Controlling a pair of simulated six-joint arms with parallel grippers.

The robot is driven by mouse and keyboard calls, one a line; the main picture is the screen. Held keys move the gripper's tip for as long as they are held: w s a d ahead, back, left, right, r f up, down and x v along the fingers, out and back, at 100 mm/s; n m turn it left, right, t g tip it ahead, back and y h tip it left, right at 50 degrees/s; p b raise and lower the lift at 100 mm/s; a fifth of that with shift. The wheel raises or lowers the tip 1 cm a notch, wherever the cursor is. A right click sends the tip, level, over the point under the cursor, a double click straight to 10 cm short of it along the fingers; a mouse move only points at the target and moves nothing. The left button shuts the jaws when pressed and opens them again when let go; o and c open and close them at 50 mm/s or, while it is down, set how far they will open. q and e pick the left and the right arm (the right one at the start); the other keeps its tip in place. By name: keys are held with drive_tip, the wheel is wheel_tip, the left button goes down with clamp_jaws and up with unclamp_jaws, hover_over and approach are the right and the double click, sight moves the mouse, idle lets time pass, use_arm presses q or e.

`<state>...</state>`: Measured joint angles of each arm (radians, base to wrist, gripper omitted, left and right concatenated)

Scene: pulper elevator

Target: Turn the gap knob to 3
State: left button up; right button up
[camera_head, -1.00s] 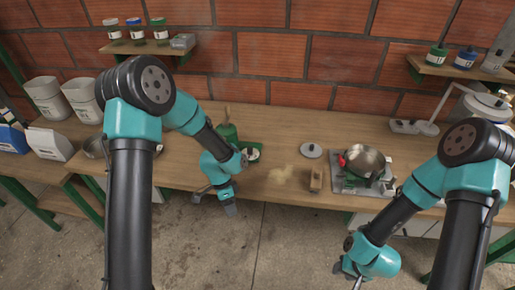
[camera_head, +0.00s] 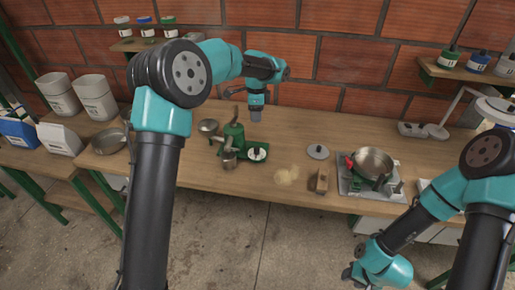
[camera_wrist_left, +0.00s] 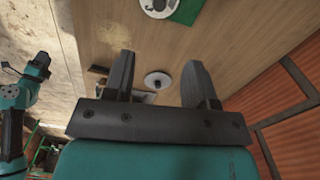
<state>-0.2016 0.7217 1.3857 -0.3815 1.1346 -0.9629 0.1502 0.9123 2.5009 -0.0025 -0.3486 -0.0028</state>
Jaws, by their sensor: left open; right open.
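The green pulper (camera_head: 234,136) stands on the wooden bench with a metal cup (camera_head: 229,160) at its front. Beside it, on the green base, is a white dial with a dark knob (camera_head: 257,154); its markings are too small to read. The dial also shows at the top edge of the left wrist view (camera_wrist_left: 160,6). My left gripper (camera_head: 256,116) hangs above the bench behind the dial, pointing down; its fingers are apart and empty in the left wrist view (camera_wrist_left: 159,75). My right gripper (camera_head: 350,278) is low in front of the bench, open and away from the pulper.
Metal bowls (camera_head: 108,141) and white bins (camera_head: 94,98) stand left. The brick wall closes the back.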

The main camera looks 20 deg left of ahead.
sight(256, 147)
use_arm(q)
drive_tip(key=shift+f, duration=0.15)
wheel_tip(256, 147, down, 17)
drive_tip(key=shift+f, duration=0.15)
idle(0.7)
drive_tip(key=c, duration=0.9)
